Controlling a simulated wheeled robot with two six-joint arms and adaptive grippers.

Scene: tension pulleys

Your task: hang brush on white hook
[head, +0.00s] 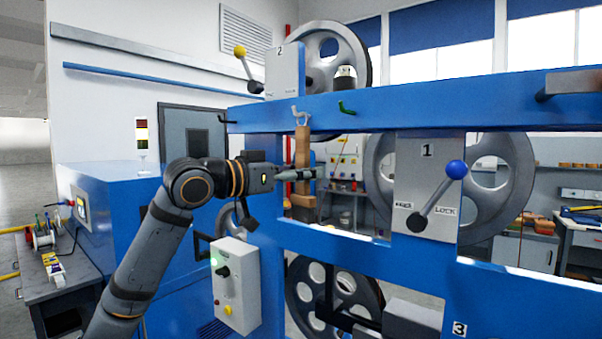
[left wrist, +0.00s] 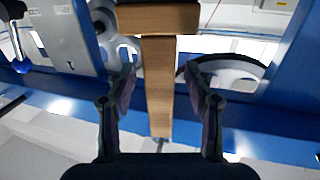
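The wooden brush (head: 302,147) is upright below the white hook (head: 300,114) on the blue beam. Its handle top meets the hook's lower part in the head view; the exact contact is too small to tell. Its block-shaped head is at the bottom. In the left wrist view, which is upside down, the brush (left wrist: 158,75) runs between my fingers, head at the top. My left gripper (head: 300,174) is level with the handle's lower part. The left wrist view shows its fingers (left wrist: 162,85) spread, with gaps on both sides of the handle. My right gripper is out of view.
The blue beam (head: 430,108) crosses above, with a green hook (head: 346,108) right of the white one. A control box (head: 237,285) stands below my gripper. A lever with a blue knob (head: 456,169) and large wheels are at the right.

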